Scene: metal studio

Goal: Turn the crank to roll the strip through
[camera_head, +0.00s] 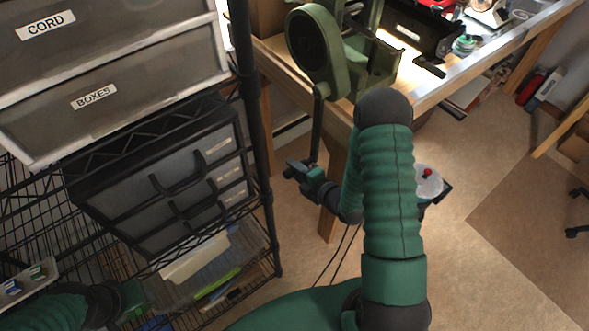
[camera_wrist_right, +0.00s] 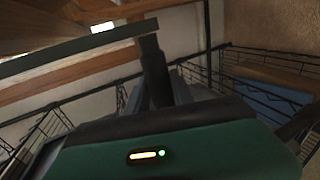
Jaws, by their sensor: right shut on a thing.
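The green rolling mill (camera_head: 380,68) stands on the wooden bench, with a round green wheel (camera_head: 312,45) on its near left side. Its crank arm (camera_head: 317,125) hangs almost straight down from the wheel, past the bench edge. My right gripper (camera_head: 300,171) is at the lower end of the crank, shut on the crank handle, which it mostly hides. In the right wrist view, the dark handle (camera_wrist_right: 151,65) runs between the fingers below a long greenish bar (camera_wrist_right: 75,52). I cannot make out the strip. My left arm shows at the lower left, without a clear gripper.
A black wire shelf post (camera_head: 255,130) stands close left of my right gripper. The shelf holds drawers (camera_head: 160,185) and labelled bins (camera_head: 110,95). The wooden bench leg (camera_head: 332,190) is just right of the gripper. The floor (camera_head: 480,275) at right is mostly clear.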

